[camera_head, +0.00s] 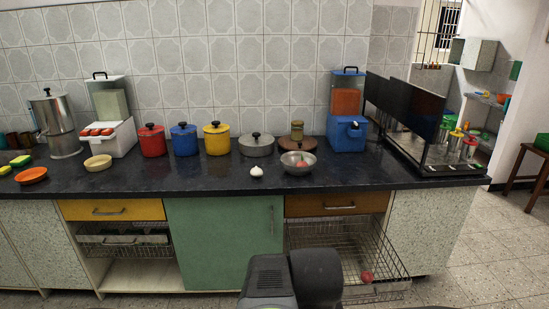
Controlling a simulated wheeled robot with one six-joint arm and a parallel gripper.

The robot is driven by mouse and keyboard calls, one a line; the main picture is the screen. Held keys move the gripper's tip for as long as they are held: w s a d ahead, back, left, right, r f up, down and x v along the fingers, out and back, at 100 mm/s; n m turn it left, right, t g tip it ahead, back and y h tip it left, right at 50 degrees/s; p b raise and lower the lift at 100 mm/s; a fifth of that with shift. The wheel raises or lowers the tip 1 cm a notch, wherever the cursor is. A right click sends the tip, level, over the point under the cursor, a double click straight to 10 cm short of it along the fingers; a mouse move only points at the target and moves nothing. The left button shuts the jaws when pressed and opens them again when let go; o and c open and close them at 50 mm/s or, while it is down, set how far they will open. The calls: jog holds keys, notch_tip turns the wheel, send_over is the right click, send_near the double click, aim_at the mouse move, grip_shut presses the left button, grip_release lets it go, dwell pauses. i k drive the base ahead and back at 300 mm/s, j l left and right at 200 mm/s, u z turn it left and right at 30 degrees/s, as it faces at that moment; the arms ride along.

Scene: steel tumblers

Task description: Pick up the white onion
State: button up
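The white onion (256,171) sits on the dark countertop (215,180), near its front edge and a little right of the middle. It stands alone, just left of a steel bowl (298,169) and apart from it. Dark parts of my own arm show at the bottom middle, in front of the cabinets and well below the onion. My gripper's fingers do not show. Nothing hides the onion.
Behind the onion stand a grey lidded pot (256,146) and a yellow pot (217,140). The bowl holds a reddish item. Below, a wire basket (345,262) is pulled out at the right. The counter left of the onion is clear.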

aim_at(256, 172)
jog(key=i+j+u, duration=0.25)
jog(key=i, duration=0.75)
jog(key=i+j+u, duration=0.1)
jog(key=i+u, duration=0.2)
jog(key=i, duration=0.7)
